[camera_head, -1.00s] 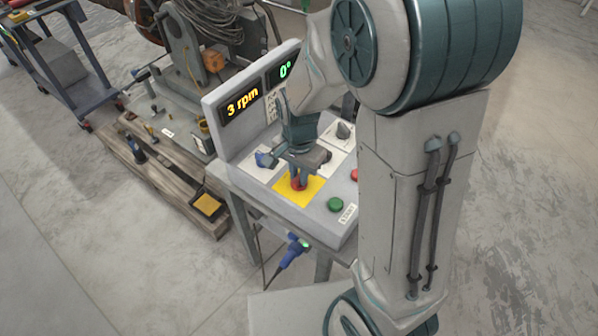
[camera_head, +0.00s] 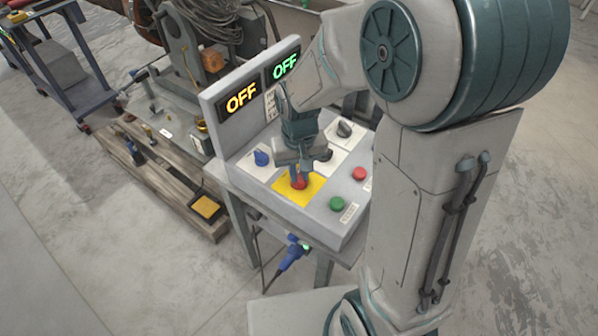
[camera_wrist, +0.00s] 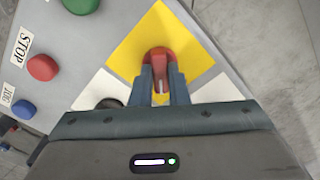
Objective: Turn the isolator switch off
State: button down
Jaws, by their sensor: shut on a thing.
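The isolator switch is a red rotary handle (camera_wrist: 158,60) on a yellow square plate (camera_wrist: 190,35) on the console top. In the wrist view my gripper (camera_wrist: 160,80) has a finger on each side of the red handle and is shut on it. In the head view my gripper (camera_head: 299,172) comes down from above onto the red handle (camera_head: 299,183), over the yellow plate (camera_head: 285,190). The two displays (camera_head: 241,98) on the console's back panel both read OFF. Part of the handle is hidden by the fingers.
A blue knob (camera_head: 261,158) and a dark grey knob (camera_head: 344,128) stand on white plates nearby. A green button (camera_head: 337,203) and a red button (camera_head: 359,174) sit near the console's right side. A wooden pallet (camera_head: 180,195) lies left of the console.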

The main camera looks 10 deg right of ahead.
aim_at(299, 175)
jog(key=n, duration=0.4)
jog(key=shift+n, duration=1.9)
jog(key=shift+w, duration=0.1)
jog(key=c, duration=1.4)
grip_release()
notch_tip(299, 175, up, 14)
